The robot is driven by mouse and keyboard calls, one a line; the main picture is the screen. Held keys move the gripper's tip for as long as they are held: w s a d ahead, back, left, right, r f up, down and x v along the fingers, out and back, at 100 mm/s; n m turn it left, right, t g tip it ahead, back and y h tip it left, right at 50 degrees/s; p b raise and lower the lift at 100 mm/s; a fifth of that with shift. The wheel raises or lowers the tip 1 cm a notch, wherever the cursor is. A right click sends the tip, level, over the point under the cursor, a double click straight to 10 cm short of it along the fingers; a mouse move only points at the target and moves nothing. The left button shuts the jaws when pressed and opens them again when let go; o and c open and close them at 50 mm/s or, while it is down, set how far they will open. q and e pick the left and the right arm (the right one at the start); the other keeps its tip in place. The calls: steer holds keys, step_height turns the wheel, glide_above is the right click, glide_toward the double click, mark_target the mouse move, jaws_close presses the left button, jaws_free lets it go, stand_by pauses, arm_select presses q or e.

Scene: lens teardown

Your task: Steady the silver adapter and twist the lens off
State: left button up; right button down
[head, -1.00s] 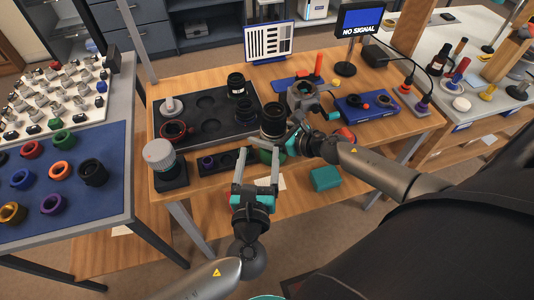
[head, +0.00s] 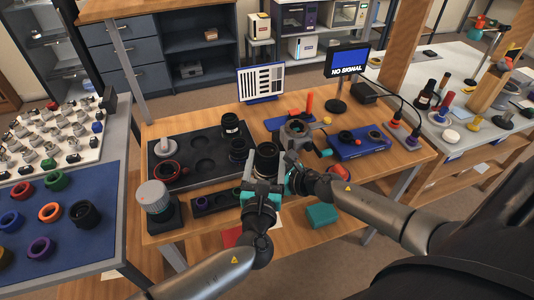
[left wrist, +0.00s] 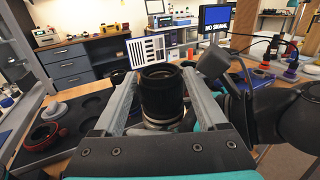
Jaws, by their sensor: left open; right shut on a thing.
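The black lens (head: 266,158) stands upright near the front middle of the table. In the left wrist view the lens (left wrist: 161,94) sits between my left gripper's two grey fingers, with a little space showing beside it. My left gripper (head: 262,184) is open around the lens. A silver ring, apparently the adapter (left wrist: 160,123), shows low under the lens and is mostly hidden. My right gripper (head: 290,172) is shut at the lens's right side, low down. Its grip appears to be on the adapter, but the contact is hidden.
A black tray (head: 205,146) with a red-ringed part lies left. A grey-topped cylinder (head: 153,197) stands at the front left. A grey ring-shaped fixture (head: 296,130) stands just behind the right gripper.

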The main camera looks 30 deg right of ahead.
arm_select(q)
steer(key=shift+x, duration=0.95)
steer(key=shift+c, duration=0.3)
